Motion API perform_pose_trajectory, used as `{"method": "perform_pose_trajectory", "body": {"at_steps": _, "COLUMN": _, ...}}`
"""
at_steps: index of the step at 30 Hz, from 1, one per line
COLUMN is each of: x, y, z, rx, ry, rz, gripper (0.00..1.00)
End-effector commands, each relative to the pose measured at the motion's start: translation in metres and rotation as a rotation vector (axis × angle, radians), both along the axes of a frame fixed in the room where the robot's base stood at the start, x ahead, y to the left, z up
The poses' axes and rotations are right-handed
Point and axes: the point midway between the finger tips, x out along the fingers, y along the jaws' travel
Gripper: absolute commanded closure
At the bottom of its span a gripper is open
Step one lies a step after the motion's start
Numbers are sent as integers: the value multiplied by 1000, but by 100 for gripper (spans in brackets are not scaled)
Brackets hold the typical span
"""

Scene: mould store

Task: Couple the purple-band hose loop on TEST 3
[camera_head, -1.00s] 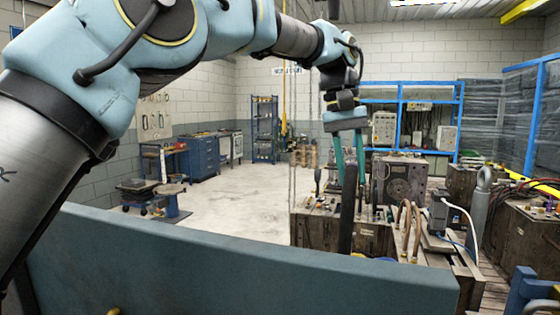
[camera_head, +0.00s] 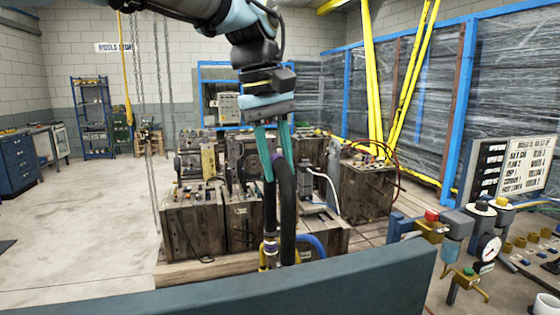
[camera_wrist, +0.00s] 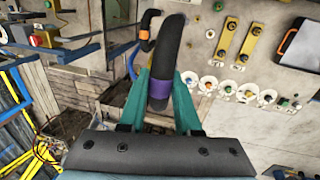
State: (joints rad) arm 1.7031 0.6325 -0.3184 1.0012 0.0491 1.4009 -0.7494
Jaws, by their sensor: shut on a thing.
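My gripper (camera_head: 274,172) is shut on a thick black hose, the hose loop (camera_head: 287,205), in the head view. A purple band shows on the hose between the teal fingers. In the wrist view the hose (camera_wrist: 170,45) runs up and away from my gripper (camera_wrist: 160,95), with its purple band (camera_wrist: 160,89) between the fingers. A row of fittings with white collars (camera_wrist: 248,92) and coloured centres lies to the right of the hose there, apart from it. I cannot read a TEST 3 label.
Wooden-sided mould blocks (camera_head: 195,222) stand on a pallet behind the hose. A teal panel (camera_head: 260,296) crosses the front. Open floor is at left.

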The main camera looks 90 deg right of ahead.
Motion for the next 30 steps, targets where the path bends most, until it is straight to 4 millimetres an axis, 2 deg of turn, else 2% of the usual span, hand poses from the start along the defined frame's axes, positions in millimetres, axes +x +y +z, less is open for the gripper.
{"method": "perform_pose_trajectory", "body": {"at_steps": 30, "x": 103, "y": 34, "z": 1, "rx": 0, "ry": 0, "rz": -1, "gripper": 100}}
